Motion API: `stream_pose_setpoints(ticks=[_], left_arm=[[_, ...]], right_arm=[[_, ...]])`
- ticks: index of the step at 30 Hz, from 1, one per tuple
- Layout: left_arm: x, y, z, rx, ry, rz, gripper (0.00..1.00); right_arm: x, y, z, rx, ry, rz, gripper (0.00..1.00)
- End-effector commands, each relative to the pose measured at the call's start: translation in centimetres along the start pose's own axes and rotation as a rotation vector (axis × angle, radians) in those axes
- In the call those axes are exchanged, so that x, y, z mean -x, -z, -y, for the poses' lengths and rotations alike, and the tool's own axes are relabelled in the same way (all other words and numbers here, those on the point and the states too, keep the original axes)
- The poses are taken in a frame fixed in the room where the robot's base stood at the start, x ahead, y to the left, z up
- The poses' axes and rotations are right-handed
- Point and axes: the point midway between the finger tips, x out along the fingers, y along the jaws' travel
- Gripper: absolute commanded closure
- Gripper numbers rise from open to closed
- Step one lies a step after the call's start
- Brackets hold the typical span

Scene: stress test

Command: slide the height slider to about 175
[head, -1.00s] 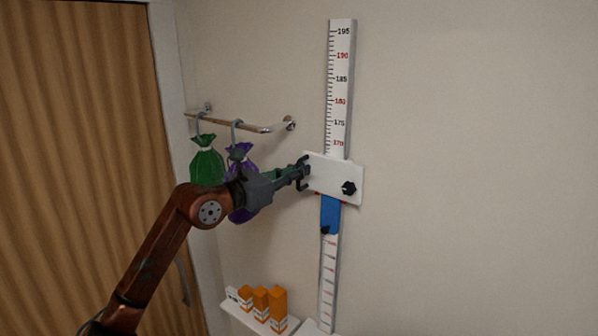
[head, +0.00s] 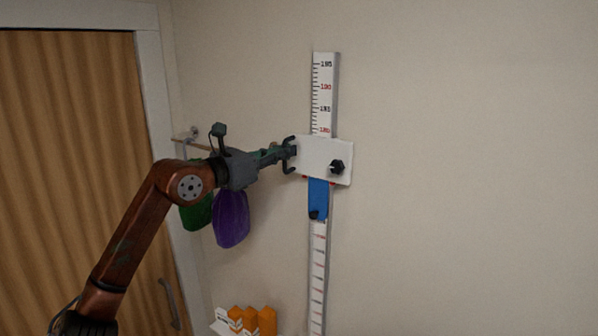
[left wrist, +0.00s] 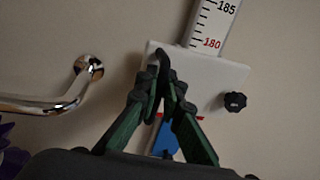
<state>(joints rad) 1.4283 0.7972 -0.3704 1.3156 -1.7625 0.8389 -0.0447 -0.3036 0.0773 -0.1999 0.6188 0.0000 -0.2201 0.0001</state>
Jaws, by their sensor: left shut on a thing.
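The height slider is a white plate (head: 318,158) with a black knob (head: 337,167), around a vertical white scale (head: 325,85) on the wall. The plate's top edge lies just below the red 180 mark; the plate covers the marks below that. A blue piece (head: 318,197) shows under the plate. My left gripper (head: 290,155) is at the plate's left edge, shut on the slider. In the left wrist view the fingers (left wrist: 163,88) overlap the plate (left wrist: 205,85), and 180 and 185 show above it. My right gripper is not in view.
A metal wall rail (head: 188,138) holds a green bag (head: 196,212) and a purple bag (head: 231,220), close to my left arm. Orange boxes (head: 266,320) stand on a low shelf. A wooden door (head: 65,150) is at left. The wall right of the scale is clear.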

Motion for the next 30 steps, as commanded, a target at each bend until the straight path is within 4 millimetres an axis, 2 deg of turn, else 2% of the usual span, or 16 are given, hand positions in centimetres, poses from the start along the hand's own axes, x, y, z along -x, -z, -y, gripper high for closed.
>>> stream_pose_setpoints(ticks=[1, 3, 10, 15, 26, 27, 30], left_arm=[[0.3, -2.5, 0.0, -0.002, -0.002, 0.009, 1.00], [0.3, -4.1, 0.0, -0.001, -0.002, 0.009, 1.00], [0.2, -7.5, 0.0, -0.001, -0.001, 0.007, 1.00], [0.2, -8.3, 0.0, -0.001, -0.001, 0.006, 1.00], [0.1, -8.2, 0.0, 0.000, 0.000, 0.004, 1.00], [0.1, -8.2, 0.0, 0.000, 0.000, 0.004, 0.91], [0.1, -8.2, 0.0, 0.000, 0.000, 0.003, 0.84]], right_arm=[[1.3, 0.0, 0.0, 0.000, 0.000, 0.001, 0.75], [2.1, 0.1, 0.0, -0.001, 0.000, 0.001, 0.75], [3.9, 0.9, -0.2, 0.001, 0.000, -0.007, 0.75], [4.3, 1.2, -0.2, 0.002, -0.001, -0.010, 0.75], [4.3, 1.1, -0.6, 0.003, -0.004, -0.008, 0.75], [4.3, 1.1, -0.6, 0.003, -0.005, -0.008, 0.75], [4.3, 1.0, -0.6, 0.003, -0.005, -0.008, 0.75]])
